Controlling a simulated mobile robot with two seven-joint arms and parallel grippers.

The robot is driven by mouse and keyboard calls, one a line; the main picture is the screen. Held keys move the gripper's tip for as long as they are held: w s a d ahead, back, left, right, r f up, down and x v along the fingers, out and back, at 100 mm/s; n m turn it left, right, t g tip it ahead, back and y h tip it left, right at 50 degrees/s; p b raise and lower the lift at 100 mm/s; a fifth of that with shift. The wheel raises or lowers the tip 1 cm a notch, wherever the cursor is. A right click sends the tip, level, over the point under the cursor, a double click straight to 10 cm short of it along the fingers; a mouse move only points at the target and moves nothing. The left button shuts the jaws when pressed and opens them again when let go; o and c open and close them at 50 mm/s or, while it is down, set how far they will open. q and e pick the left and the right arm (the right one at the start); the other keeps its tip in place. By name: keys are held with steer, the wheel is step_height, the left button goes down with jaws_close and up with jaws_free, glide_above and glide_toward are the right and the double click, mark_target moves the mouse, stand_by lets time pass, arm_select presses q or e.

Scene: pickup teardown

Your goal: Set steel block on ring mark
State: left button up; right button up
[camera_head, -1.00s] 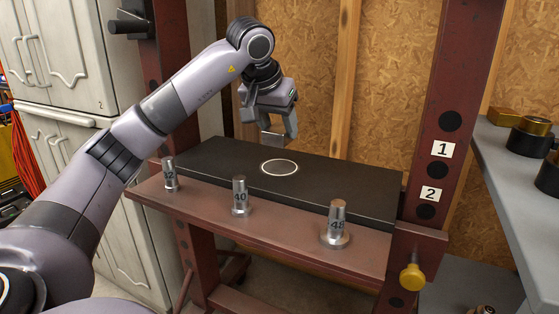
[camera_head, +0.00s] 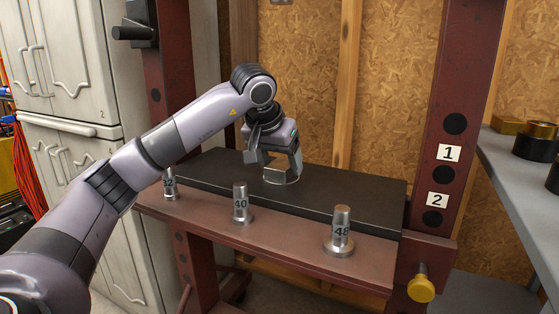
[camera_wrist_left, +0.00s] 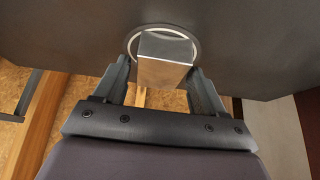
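The steel block (camera_head: 275,176) is a small bright metal block between the fingers of my left gripper (camera_head: 277,167). The gripper is shut on it, pointing down at the black plate (camera_head: 350,196). The white ring mark (camera_head: 297,181) on the plate shows partly around the block. In the left wrist view the block (camera_wrist_left: 163,62) overlaps the ring (camera_wrist_left: 135,42), whose far arc shows beyond it and whose near side is hidden. The block is at or just above the plate; I cannot tell whether it touches. My right gripper is not in view.
Steel pins marked 40 (camera_head: 240,205) and 48 (camera_head: 340,233), and a third partly behind my arm (camera_head: 170,186), stand along the red press beam (camera_head: 300,252). A red post (camera_head: 448,110) rises at right, with a grey bench (camera_head: 500,190) beyond.

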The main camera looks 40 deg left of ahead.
arm_select(q)
steer(key=shift+r, duration=0.15)
steer(key=shift+s+r, duration=0.1)
steer(key=shift+r, duration=0.25)
steer(key=p+v, duration=0.2)
steer(key=v, duration=0.3)
steer(key=shift+r, duration=0.1)
steer(key=p+v, duration=0.2)
steer(key=v, duration=0.4)
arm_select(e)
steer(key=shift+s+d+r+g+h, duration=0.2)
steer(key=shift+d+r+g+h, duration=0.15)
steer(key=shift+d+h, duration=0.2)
arm_select(q)
steer(key=shift+s+d, duration=0.15)
steer(key=shift+s, duration=0.05)
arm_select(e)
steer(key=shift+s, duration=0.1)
